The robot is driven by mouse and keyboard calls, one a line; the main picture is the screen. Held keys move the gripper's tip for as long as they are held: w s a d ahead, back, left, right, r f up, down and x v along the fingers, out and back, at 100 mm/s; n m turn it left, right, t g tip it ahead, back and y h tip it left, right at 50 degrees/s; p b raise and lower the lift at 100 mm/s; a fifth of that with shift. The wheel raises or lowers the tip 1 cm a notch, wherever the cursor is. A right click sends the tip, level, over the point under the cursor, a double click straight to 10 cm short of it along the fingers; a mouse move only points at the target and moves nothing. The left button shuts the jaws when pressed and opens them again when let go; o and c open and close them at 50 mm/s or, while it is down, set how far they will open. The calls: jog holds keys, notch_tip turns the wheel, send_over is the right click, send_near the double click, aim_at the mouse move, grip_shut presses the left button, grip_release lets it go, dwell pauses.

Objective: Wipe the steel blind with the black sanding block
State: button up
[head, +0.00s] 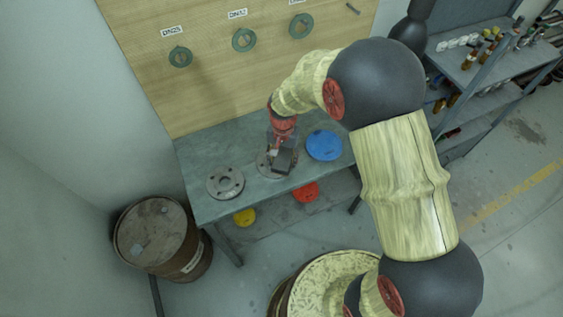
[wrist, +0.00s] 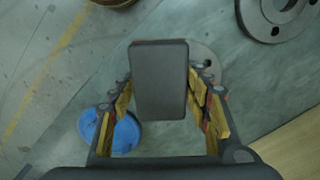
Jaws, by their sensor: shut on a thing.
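My gripper (head: 283,146) is over the grey workbench, its fingers shut on the sides of the black sanding block (head: 287,159). In the wrist view the block (wrist: 160,80) sits between the two fingers of my gripper (wrist: 160,95), with its broad dark face toward the camera. A grey steel disc (head: 264,168), which looks like the steel blind, lies on the bench under the block. The block and gripper hide much of it; part of its rim and a small hole (wrist: 207,64) show in the wrist view. I cannot tell whether the block touches it.
A steel flange with bolt holes (head: 226,182) lies left of the blind; a blue disc (head: 324,146) lies right. A yellow disc (head: 244,217) and a red one (head: 306,191) are lower down. A rusty drum (head: 156,236) stands left. A wooden board (head: 215,85) rises behind the bench.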

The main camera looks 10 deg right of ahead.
aim_at(283, 157)
jog(key=shift+r+p, duration=0.8)
jog(key=shift+r, duration=0.85)
jog(key=shift+a, duration=0.1)
